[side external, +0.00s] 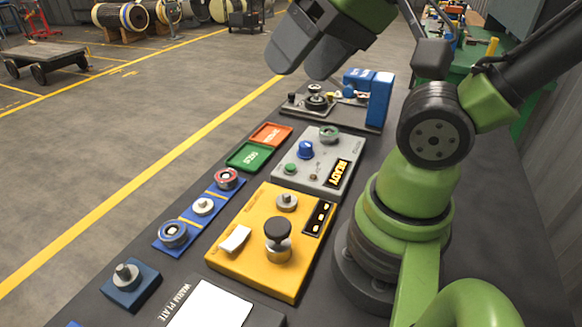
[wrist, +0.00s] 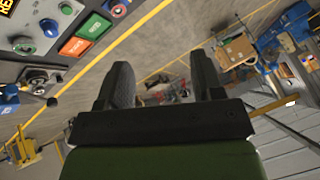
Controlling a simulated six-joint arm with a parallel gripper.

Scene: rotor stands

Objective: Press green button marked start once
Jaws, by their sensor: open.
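The grey control box (side external: 318,180) stands on the dark bench. A small green button (side external: 291,169) sits on its near left part; any start marking is too small to read. The button also shows in the wrist view (wrist: 66,9) at the top left. The box also carries a blue knob (side external: 306,149), a grey-green round part (side external: 329,134) and a lit display reading READY (side external: 343,173). My gripper (side external: 304,62) is open and empty, high above the bench and well apart from the box. In the wrist view its two fingers (wrist: 162,75) point out over the floor.
An orange tray (side external: 271,134) and green tray (side external: 249,157) lie left of the box. A yellow box (side external: 225,258) with a black-topped knob stands nearer. A blue-ended fixture (side external: 381,100) stands behind. A blue strip (side external: 188,217) holds round parts. Air above the grey box is clear.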

